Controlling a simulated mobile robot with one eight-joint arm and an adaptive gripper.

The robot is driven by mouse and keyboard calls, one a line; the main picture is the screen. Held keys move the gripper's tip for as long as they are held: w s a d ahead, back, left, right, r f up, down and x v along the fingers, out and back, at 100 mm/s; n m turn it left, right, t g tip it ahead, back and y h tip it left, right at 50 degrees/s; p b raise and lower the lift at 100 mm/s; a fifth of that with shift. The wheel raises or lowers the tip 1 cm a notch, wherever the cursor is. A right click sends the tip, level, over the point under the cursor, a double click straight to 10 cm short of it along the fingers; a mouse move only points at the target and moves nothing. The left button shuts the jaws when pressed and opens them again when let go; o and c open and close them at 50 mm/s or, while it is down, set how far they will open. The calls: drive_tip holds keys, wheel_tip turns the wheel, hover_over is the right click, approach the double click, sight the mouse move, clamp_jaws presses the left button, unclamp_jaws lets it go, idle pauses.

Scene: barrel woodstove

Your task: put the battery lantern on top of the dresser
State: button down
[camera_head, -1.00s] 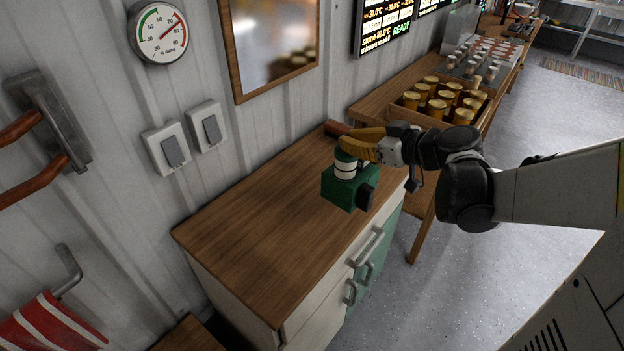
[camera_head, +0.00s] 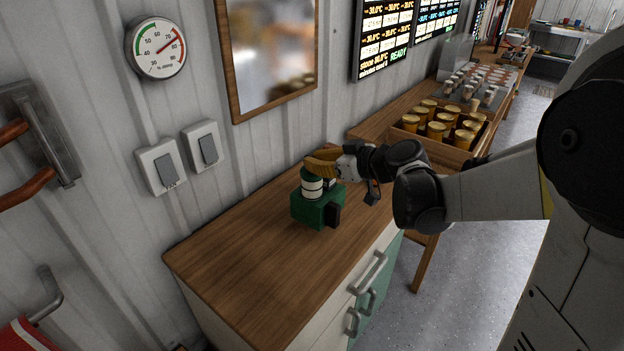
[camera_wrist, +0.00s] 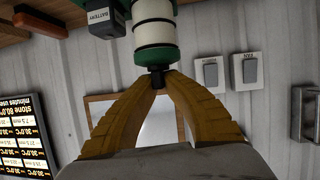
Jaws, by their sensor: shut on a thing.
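The battery lantern (camera_head: 316,207) has a green box base and a white-banded upper part with a green cap. It is upright over the wooden top of the dresser (camera_head: 235,262), toward the top's far right part. I cannot tell whether its base touches the wood. My gripper (camera_head: 318,162), with yellow fingers, is shut on the lantern's top. In the wrist view my fingers (camera_wrist: 160,82) close on a dark knob at the end of the lantern (camera_wrist: 154,35). The dresser has pale and green fronts with metal handles.
A crate of gold-lidded jars (camera_head: 456,150) stands on a wooden table beyond the dresser. A mirror (camera_head: 268,55), switches (camera_head: 160,166) and a dial gauge (camera_head: 156,48) are on the wall behind. The near and left parts of the dresser top are clear.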

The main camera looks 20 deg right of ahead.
sight(314, 174)
drive_tip(key=shift+w+a+f, duration=0.1)
drive_tip(key=shift+w+a, duration=0.05)
wheel_tip(314, 174, down, 4)
drive_tip(key=shift+f+b, duration=0.1)
drive_tip(key=shift+b, duration=1.1)
drive_tip(key=c, duration=1.6)
unclamp_jaws()
drive_tip(key=shift+r, duration=0.2)
